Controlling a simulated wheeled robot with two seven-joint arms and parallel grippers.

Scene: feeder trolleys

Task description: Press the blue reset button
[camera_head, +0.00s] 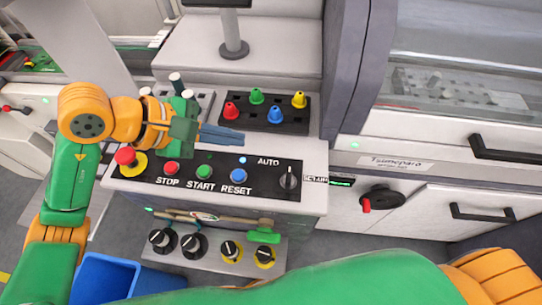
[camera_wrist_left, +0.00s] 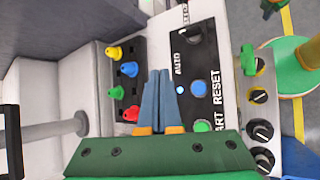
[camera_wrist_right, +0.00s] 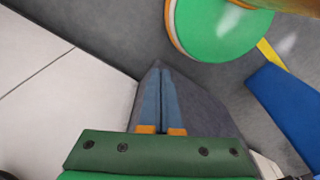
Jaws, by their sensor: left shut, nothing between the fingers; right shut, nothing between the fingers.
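The blue RESET button (camera_head: 238,176) sits on the black control panel (camera_head: 262,167), right of the green START button (camera_head: 204,172). It also shows in the left wrist view (camera_wrist_left: 198,88), just right of the fingers. My left gripper (camera_head: 241,138) is shut and empty. Its fingers show beyond the panel's back edge in the head view, apart from the button. My right gripper (camera_wrist_right: 157,68) is shut and empty in the right wrist view, low over the grey floor, away from the panel. It is not visible in the head view.
A red emergency stop (camera_head: 125,156), a red STOP button (camera_head: 171,168) and a rotary switch (camera_head: 289,179) share the panel. Several coloured pegs stand in a black holder (camera_head: 290,126) behind it. Several black knobs (camera_head: 193,245) sit below. A blue bin (camera_head: 104,278) stands at lower left.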

